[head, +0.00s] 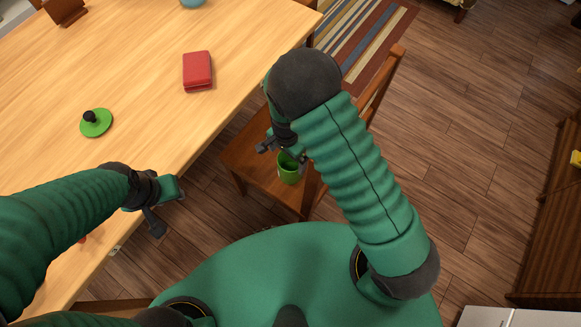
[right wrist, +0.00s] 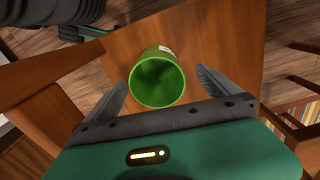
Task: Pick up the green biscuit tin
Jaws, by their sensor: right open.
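The green biscuit tin (head: 288,171) is an open, round green container on the seat of a wooden chair (head: 250,170). In the right wrist view the tin (right wrist: 158,82) shows its open mouth and hollow inside, with a small pale label near the far rim. My right gripper (head: 281,156) is open above the tin. In the right wrist view its fingers (right wrist: 161,83) appear on either side of the tin, with gaps between. My left gripper (head: 168,208) is open and empty near the table's edge. My right arm partly hides the chair.
The wooden table (head: 140,60) fills the left. On it lie a red box (head: 198,70) and a green disc with a black knob (head: 96,122). The chair's backrest (head: 385,85) rises beyond my right arm.

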